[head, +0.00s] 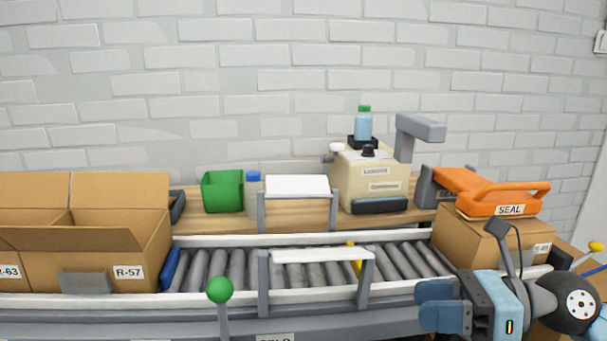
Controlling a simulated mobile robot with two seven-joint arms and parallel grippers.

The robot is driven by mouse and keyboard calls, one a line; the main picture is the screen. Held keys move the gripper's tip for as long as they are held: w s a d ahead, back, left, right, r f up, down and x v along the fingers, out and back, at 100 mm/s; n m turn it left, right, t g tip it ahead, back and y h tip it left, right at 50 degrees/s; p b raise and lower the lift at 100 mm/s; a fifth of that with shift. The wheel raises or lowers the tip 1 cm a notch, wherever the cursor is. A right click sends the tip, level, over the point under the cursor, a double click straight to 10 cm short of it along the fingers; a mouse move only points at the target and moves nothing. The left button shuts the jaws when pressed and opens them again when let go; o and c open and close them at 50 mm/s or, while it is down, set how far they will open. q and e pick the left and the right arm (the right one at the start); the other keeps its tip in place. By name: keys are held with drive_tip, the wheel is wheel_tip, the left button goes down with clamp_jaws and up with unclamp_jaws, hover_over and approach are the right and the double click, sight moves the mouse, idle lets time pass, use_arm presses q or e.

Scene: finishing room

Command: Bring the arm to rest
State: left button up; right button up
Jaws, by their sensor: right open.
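My right gripper (426,304) is at the lower right, in front of the conveyor's near edge. Its blue fingers point left, are apart and hold nothing. An orange arm with a loop handle and a SEAL label (487,187) is hinged to a grey mount at its left. It lies over the top of a closed cardboard box (482,240); whether it touches the box I cannot tell. My right gripper is below and in front of that box, apart from the orange handle. My left gripper is not in view.
A roller conveyor (215,265) crosses the front, with white-topped guard frames (321,256) over it. An open box labelled R-57 (96,258) stands left. A green-knobbed lever (219,290) rises in front. Behind are a green bin (222,191) and a beige machine (371,178).

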drive_tip(key=s+a+f+n+t+h+p, duration=0.1)
drive_tip(key=s+a+f+n+t+h, duration=0.45)
drive_tip(key=n, duration=0.85)
drive_tip(key=s+a+f+n+t+h+p, duration=0.15)
drive_tip(key=f+n+t, duration=0.25)
drive_tip(key=n+t, duration=0.65)
use_arm(q)
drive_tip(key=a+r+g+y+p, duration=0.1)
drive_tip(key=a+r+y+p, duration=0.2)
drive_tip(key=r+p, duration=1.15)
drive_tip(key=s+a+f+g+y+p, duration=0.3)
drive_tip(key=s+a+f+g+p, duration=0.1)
drive_tip(key=p, duration=1.9)
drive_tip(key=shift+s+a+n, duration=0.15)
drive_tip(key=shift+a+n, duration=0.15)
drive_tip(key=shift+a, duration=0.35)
use_arm(e)
drive_tip(key=s+d+r+n+g+h, duration=0.1)
drive_tip(key=s+d+r+g+h, duration=0.3)
drive_tip(key=d+g, duration=0.3)
drive_tip(key=shift+s+d+r+n+g+h, duration=0.25)
drive_tip(key=shift+d+r+n+g+h, duration=0.15)
drive_tip(key=shift+r+g+h, duration=0.45)
